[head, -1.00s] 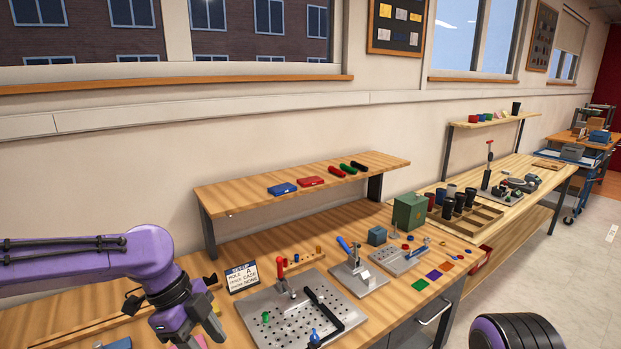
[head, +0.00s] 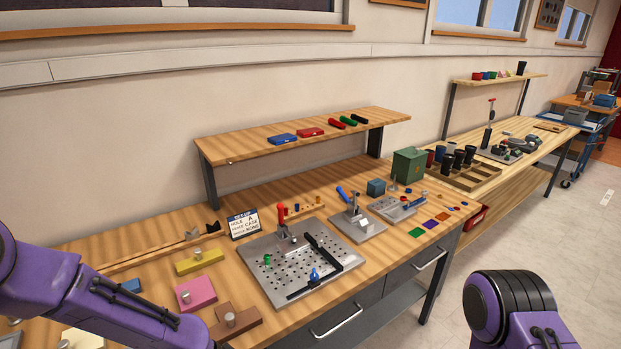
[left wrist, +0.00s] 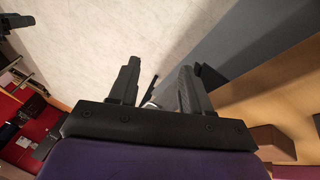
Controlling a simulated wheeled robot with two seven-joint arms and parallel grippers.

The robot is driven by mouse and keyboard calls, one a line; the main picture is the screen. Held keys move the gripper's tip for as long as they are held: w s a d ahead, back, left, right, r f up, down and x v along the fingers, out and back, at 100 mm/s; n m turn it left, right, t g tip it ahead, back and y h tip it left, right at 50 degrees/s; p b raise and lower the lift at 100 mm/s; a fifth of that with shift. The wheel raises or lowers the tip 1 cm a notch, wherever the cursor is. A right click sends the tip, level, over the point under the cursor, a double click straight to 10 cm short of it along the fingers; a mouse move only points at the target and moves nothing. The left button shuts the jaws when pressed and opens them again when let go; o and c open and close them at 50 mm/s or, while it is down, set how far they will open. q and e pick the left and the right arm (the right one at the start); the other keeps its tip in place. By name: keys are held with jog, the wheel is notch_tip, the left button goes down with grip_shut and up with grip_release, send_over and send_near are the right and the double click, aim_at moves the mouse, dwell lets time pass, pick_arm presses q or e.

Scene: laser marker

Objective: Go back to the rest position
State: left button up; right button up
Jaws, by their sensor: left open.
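My left arm crosses the lower left of the head view, over the near edge of the workbench (head: 150,240). Its gripper is outside that view. In the left wrist view my left gripper (left wrist: 158,85) is open, with its two black fingers apart and nothing between them. Grey floor and the bench's grey side lie beyond the fingers. Part of my right arm shows at the lower right of the head view, beside the bench over the floor. Its gripper is not in view.
On the bench are a perforated plate (head: 275,262) with a red-handled clamp, a pink block (head: 196,293), a yellow block (head: 199,262), a brown block (head: 235,320) and a set-up card (head: 243,223). A drawer handle (head: 337,322) sticks out in front. Open floor (head: 430,325) lies to the right.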

pick_arm(q)
jog(key=s+a+f+n+y+b, duration=0.1)
jog(key=s+a+f+n, duration=0.1)
jog(key=s+f+n, duration=0.35)
jog(key=s+a+f+n+y+b, duration=0.2)
jog(key=s+a+f, duration=0.1)
jog(key=f, duration=0.5)
jog(key=s+a+f+n+t+y+b, duration=0.1)
jog(key=s+a+f+n+y, duration=0.1)
jog(key=s+a, duration=0.3)
jog(key=s+a+f+n+t+y+b, duration=0.1)
jog(key=s+a+f+n+y, duration=0.1)
jog(key=s+a+n, duration=0.3)
jog(key=shift+s+a+f+t+y, duration=0.25)
jog(key=shift+s+f+t+y, duration=0.1)
jog(key=shift+s+y, duration=0.3)
pick_arm(e)
notch_tip(320, 180, down, 6)
